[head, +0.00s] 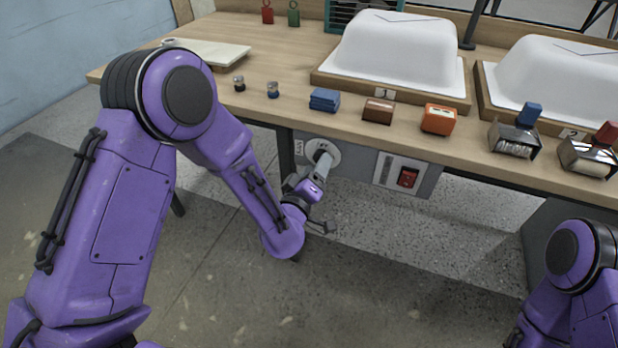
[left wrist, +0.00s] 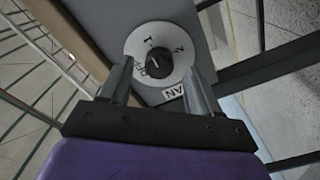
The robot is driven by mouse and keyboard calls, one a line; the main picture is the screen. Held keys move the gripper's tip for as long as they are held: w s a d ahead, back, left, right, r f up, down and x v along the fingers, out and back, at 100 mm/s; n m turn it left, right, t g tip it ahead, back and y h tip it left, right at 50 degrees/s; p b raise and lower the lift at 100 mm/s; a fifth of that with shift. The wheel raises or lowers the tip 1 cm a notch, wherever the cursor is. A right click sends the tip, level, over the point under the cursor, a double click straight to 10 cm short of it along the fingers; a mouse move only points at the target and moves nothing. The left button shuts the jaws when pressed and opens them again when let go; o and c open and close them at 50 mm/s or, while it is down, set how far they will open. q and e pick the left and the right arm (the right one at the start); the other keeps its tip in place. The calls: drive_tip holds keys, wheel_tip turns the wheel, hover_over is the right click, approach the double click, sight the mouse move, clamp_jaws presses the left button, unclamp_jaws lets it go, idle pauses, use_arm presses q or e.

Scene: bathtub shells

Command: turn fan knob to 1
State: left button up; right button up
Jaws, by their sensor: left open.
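The fan dial is a white disc (head: 312,147) on the grey panel under the table's front edge. In the left wrist view the disc (left wrist: 174,72) shows the marks 1, 2 and OFF, with a black knob (left wrist: 153,62) in its middle. The knob's white line is small, and I cannot tell surely which mark it points to. My left gripper (head: 324,160) is at the dial. In the left wrist view its two fingers (left wrist: 157,68) stand apart on either side of the knob, with no clear contact. My right gripper is out of view.
A red rocker switch (head: 408,177) sits on the panel right of the dial. The floor below is clear.

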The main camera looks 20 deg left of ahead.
use_arm(q)
drive_tip(key=s, duration=0.8)
drive_tip(key=shift+s+a+b, duration=0.15)
drive_tip(key=shift+s+b, duration=0.15)
drive_tip(key=shift+s, duration=0.1)
drive_tip(key=s+a+f+m+g+y, duration=0.1)
drive_tip(key=s+a+f+m+g, duration=0.25)
drive_tip(key=f, duration=0.55)
drive_tip(key=s+a+f+g+y, duration=0.1)
drive_tip(key=s+a+f+g, duration=0.2)
drive_tip(key=s+f+g, duration=0.45)
drive_tip(key=s+a+f+g+y, duration=0.1)
drive_tip(key=s+a+f+g, duration=0.15)
drive_tip(key=s+f, duration=0.35)
drive_tip(key=s+a+f+g+y, duration=0.1)
drive_tip(key=s+a+f, duration=0.35)
drive_tip(key=s, duration=0.25)
wheel_tip(320, 180, up, 14)
drive_tip(key=s+p, duration=0.2)
drive_tip(key=p, duration=1.2)
drive_tip(key=shift+f, duration=0.25)
